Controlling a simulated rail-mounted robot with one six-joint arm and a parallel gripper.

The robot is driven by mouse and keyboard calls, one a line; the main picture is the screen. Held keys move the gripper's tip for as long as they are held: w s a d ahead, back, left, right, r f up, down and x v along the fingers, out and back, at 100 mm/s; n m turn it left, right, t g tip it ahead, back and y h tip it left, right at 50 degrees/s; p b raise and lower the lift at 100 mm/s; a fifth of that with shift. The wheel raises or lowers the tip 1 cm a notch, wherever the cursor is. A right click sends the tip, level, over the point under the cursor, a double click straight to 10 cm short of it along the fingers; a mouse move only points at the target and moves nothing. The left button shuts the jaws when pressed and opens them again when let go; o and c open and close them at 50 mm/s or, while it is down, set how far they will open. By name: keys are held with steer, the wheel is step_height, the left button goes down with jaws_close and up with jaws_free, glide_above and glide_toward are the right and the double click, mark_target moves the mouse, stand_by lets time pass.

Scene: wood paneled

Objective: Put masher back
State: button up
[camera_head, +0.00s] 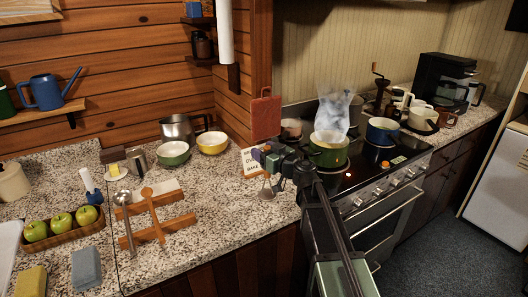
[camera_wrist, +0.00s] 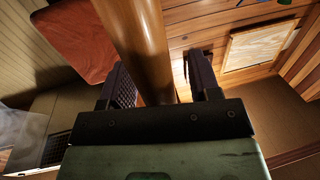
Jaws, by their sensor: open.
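My gripper (camera_head: 272,158) is above the counter, left of the stove and in front of the hanging red board. In the wrist view my gripper (camera_wrist: 160,88) is open, with a finger on each side of a brown wooden cylinder (camera_wrist: 138,35), which looks like the masher's handle. There is a visible gap at the right finger; contact at the left finger is unclear. In the head view a small grey metal piece (camera_head: 267,190) shows just below my gripper, perhaps the masher's head. My gripper hides the rest of it.
A wooden rack (camera_head: 178,228) holds a ladle (camera_head: 128,225) and a wooden spoon (camera_head: 152,215) at left. Green (camera_head: 174,154) and yellow (camera_head: 212,144) bowls stand behind. A steaming green pot (camera_head: 328,152) is on the stove. The red board (camera_head: 266,115) hangs close by.

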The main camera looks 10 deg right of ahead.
steer(key=v, duration=1.2)
steer(key=shift+r, duration=0.1)
